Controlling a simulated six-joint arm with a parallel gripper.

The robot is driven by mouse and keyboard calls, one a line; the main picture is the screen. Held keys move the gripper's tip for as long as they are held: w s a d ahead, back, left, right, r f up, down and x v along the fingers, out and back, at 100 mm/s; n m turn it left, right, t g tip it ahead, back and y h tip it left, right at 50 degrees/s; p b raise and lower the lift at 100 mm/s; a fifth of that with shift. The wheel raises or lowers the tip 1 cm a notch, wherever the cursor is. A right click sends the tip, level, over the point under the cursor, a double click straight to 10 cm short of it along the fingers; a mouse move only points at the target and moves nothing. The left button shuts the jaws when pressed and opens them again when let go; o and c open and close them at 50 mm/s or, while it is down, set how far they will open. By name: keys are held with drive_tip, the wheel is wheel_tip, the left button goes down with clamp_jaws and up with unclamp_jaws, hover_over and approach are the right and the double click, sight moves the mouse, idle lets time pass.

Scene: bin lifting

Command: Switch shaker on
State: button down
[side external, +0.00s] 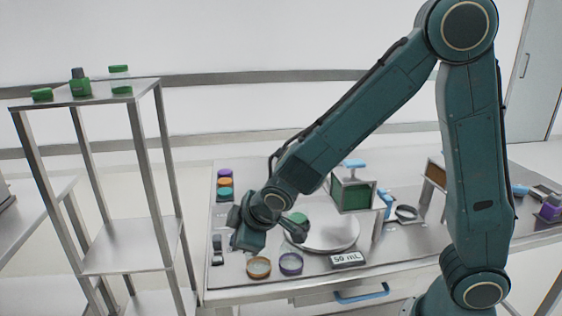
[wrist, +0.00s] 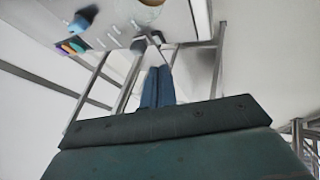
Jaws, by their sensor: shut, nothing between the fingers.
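A round pale platform (side external: 335,236), which looks like the shaker, sits on the workbench with a green item (side external: 299,217) on it. A small dark switch-like piece (side external: 217,250) stands at the bench's left edge. My gripper (side external: 247,243) is low over the bench, just right of that piece and left of the platform; a gap or contact cannot be told. In the wrist view my gripper's fingers (wrist: 158,75) are together and empty. A small dark piece (wrist: 138,45) shows just beyond the fingertips, close to the bench edge.
Purple, orange and teal caps (side external: 225,183) lie behind my gripper. Brown (side external: 258,267) and purple (side external: 290,263) rings and a "50 mL" display (side external: 347,259) are in front. A metal rack (side external: 130,247) with green items stands left. A green box in a frame (side external: 352,196) is behind the platform.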

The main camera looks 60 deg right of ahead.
drive_tip(key=shift+w+a+f, duration=0.3)
drive_tip(key=shift+a+f, duration=0.05)
drive_tip(key=shift+f, duration=0.1)
drive_tip(key=shift+f, duration=0.15)
approach(215, 251)
drive_tip(key=a+f, duration=0.1)
drive_tip(key=f, duration=0.1)
drive_tip(key=a+f, duration=0.1)
drive_tip(key=f, duration=0.1)
drive_tip(key=shift+a, duration=0.3)
drive_tip(key=shift+w+d, duration=1.4)
drive_tip(key=shift+w, duration=0.05)
drive_tip(key=shift+w+d, duration=1.8)
drive_tip(key=shift+d, duration=0.05)
